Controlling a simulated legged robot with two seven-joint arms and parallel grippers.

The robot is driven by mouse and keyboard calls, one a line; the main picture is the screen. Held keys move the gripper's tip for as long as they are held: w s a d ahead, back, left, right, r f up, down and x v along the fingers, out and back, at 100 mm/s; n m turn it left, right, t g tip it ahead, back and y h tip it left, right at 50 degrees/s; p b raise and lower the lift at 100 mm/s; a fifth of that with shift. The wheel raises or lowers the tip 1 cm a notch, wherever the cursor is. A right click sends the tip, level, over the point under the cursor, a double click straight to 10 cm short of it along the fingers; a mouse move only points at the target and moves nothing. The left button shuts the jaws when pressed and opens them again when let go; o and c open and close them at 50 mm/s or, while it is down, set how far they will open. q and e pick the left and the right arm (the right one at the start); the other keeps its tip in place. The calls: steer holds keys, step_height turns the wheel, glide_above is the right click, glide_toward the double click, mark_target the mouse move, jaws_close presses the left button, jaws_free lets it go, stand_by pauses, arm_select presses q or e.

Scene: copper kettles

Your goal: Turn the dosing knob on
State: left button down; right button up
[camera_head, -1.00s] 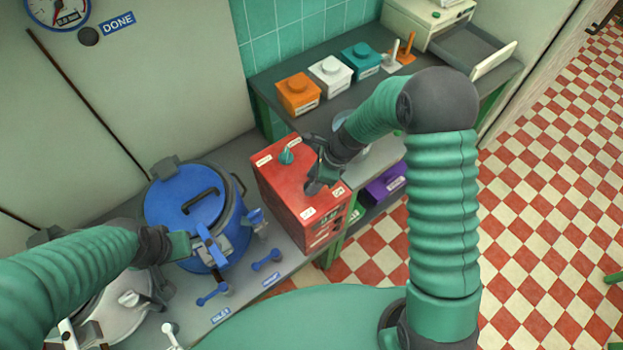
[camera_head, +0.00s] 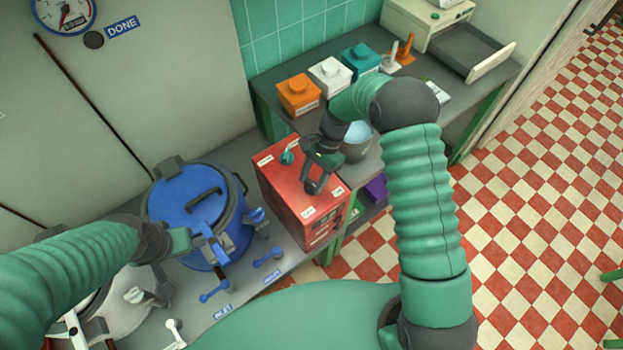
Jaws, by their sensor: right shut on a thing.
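The red dosing box (camera_head: 283,188) stands on the counter in the middle of the view. A teal knob (camera_head: 288,157) sits on the rear left part of its top and is free. My right gripper (camera_head: 314,180) comes down over the front right part of the box top. It is shut on a small dark knob there, mostly hidden by the fingers. Small white labels show on the box top near it.
Orange, white and teal boxes (camera_head: 298,94) stand on the back shelf. A grey bowl (camera_head: 357,141) with pale blue contents is behind my right wrist. Blue levers (camera_head: 267,256) stick up at the counter's front. A purple box (camera_head: 376,187) sits lower right.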

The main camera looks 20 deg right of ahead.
steer(key=n, duration=0.1)
steer(key=n+g+h, duration=0.1)
steer(key=n, duration=0.1)
steer(key=shift+w+d+n, duration=0.1)
steer(key=shift+w+n, duration=0.2)
steer(key=shift+r+n+g+h+b, duration=0.15)
steer(key=shift+n+g+h+b, duration=0.3)
steer(key=shift+n, duration=1.35)
steer(key=shift+w, duration=0.1)
steer(key=o, duration=1.4)
steer(key=shift+r, duration=0.1)
steer(key=b+v, duration=0.1)
steer(key=v, duration=0.7)
steer(key=b+v, duration=0.1)
steer(key=v, duration=0.7)
steer(key=shift+w+r, duration=0.15)
steer(key=shift+w, duration=0.05)
